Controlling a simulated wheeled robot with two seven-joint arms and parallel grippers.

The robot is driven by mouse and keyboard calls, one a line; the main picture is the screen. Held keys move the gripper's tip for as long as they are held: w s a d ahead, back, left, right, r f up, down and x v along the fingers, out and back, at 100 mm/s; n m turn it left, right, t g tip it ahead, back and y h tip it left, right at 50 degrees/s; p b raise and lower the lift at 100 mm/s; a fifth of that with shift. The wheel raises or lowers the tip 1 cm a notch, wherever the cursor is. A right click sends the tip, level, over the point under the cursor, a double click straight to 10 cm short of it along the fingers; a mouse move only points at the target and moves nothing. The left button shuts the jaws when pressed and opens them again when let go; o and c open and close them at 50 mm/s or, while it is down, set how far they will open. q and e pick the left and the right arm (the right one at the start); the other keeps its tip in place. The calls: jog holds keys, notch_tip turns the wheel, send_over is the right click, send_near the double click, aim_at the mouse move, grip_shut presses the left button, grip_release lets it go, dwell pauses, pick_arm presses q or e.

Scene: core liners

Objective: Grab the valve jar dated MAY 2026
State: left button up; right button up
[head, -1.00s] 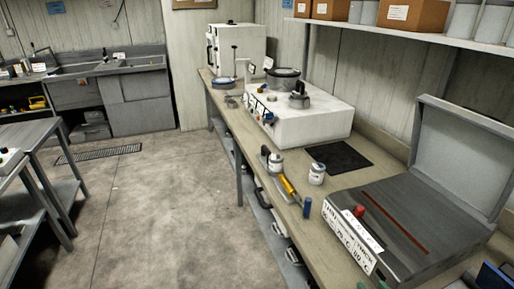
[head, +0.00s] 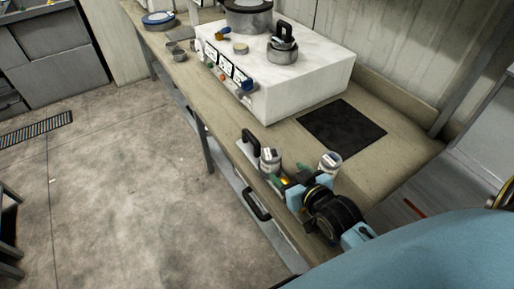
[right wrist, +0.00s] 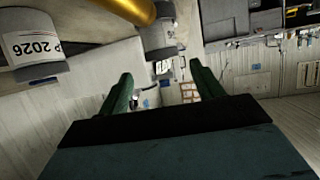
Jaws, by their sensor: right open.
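Two small white jars with grey lids stand near the bench's front in the head view, a left jar (head: 270,160) and a right jar (head: 329,163). Their labels are too small to read there. My right gripper (head: 288,179) is low over the bench, near both jars, its fingers partly hidden by its own body. In the right wrist view its two green fingers (right wrist: 162,82) are apart with nothing between them. A jar (right wrist: 35,45) at upper left there shows "P 2026", the label's start hidden. Another jar (right wrist: 158,36) is beyond the fingertips, its date unreadable. My left gripper is out of view.
A gold cylinder (right wrist: 125,8) lies close to the jars in the wrist view. A white box-shaped apparatus (head: 300,78) with a grey handled piece (head: 283,48) stands behind. A black mat (head: 342,131) lies flat and bare on the bench (head: 235,135).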

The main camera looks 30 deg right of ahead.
aim_at(276, 161)
jog(key=shift+o, duration=1.2)
jog(key=x, duration=0.6)
jog(key=shift+w+f+b, duration=0.1)
jog(key=shift+w+b, duration=0.15)
jog(key=shift+b, duration=0.05)
jog(key=shift+x, duration=0.85)
jog(key=x, duration=0.4)
jog(key=shift+w, duration=0.3)
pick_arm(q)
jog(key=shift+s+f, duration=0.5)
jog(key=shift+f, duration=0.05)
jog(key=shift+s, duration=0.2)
pick_arm(e)
jog(key=c, duration=1.2)
